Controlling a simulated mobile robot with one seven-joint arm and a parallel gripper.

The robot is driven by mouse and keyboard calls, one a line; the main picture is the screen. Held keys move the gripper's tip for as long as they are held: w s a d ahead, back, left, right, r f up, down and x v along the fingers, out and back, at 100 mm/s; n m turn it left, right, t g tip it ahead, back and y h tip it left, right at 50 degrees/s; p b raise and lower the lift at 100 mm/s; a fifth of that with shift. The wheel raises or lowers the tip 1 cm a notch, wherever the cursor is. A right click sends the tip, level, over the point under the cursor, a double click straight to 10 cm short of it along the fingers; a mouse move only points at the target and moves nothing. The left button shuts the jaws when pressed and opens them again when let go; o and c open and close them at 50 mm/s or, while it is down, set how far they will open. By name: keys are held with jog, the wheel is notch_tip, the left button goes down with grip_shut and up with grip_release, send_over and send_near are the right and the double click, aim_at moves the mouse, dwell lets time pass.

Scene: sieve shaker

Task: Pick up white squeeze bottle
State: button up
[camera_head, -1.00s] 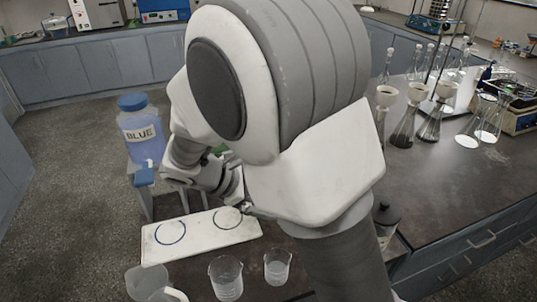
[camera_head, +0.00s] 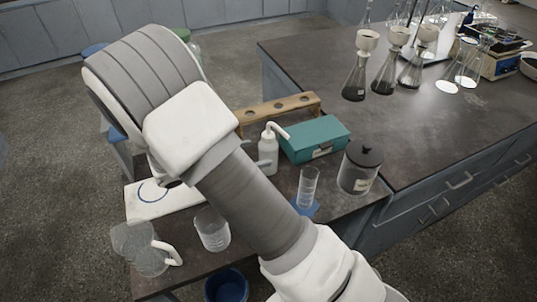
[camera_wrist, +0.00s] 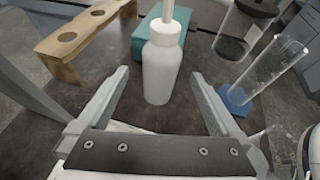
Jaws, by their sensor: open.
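The white squeeze bottle (camera_head: 268,152) stands upright on the dark lower table, its bent white spout pointing right in the head view. In the wrist view the bottle (camera_wrist: 162,70) is upright just beyond and between my gripper's fingers. My gripper (camera_wrist: 160,88) is open, one finger on each side of the bottle's line, with nothing held. In the head view my own arm hides the gripper.
A teal box (camera_head: 315,138) is close behind the bottle, with a wooden rack (camera_head: 278,110) behind. A graduated cylinder (camera_head: 307,186) on a blue base and a black-lidded jar (camera_head: 359,166) stand to the right. Beakers (camera_head: 212,229) stand at the front left.

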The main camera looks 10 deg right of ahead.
aim_at(277, 148)
jog(key=b+x, duration=0.1)
jog(key=x, duration=0.8)
jog(key=shift+d+r, duration=0.1)
jog(key=shift+r, duration=0.05)
jog(key=c, duration=0.7)
